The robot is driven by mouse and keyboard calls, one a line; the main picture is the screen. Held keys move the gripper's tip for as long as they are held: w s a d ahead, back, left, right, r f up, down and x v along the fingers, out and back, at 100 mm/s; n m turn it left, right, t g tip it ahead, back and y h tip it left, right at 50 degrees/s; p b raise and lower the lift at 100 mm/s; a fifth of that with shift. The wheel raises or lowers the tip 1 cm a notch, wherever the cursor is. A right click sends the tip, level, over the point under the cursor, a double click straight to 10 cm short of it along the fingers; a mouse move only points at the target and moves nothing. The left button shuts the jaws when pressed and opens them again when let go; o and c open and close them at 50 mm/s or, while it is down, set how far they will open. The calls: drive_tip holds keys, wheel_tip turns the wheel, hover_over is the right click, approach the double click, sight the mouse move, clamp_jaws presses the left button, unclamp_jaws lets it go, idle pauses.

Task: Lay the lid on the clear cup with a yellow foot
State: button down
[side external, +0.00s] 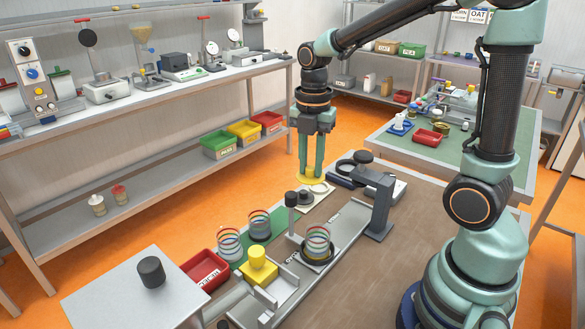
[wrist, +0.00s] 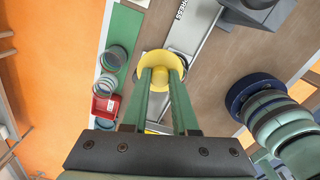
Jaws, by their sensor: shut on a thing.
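My gripper (side external: 311,168) is shut on a yellow lid (side external: 309,178) and holds it above the far end of the bench. In the wrist view the lid (wrist: 160,62) sits between the fingertips (wrist: 161,72). Three clear cups with coloured rings stand on the bench. One cup (side external: 318,238) stands in a dark round holder on the grey rail. The other two, a nearer cup (side external: 229,243) and a farther cup (side external: 260,223), stand on a green strip.
A grey post with an overhanging arm (side external: 378,205) stands right of the lid. A thin dark-topped post (side external: 291,212) rises beside the rail. A yellow block with a knob (side external: 257,262) and a red tray (side external: 205,269) are at the near end.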

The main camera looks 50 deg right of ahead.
drive_tip(key=s+a+f+n, duration=0.1)
drive_tip(key=s+a+f, duration=0.3)
drive_tip(key=f, duration=0.3)
drive_tip(key=shift+s+f, duration=0.3)
drive_tip(key=shift+s, duration=0.4)
drive_tip(key=shift+f, duration=0.8)
idle(1.4)
idle(0.4)
drive_tip(key=shift+c, duration=0.2)
unclamp_jaws()
drive_tip(key=shift+r, duration=0.1)
wheel_tip(320, 180, up, 7)
idle(1.2)
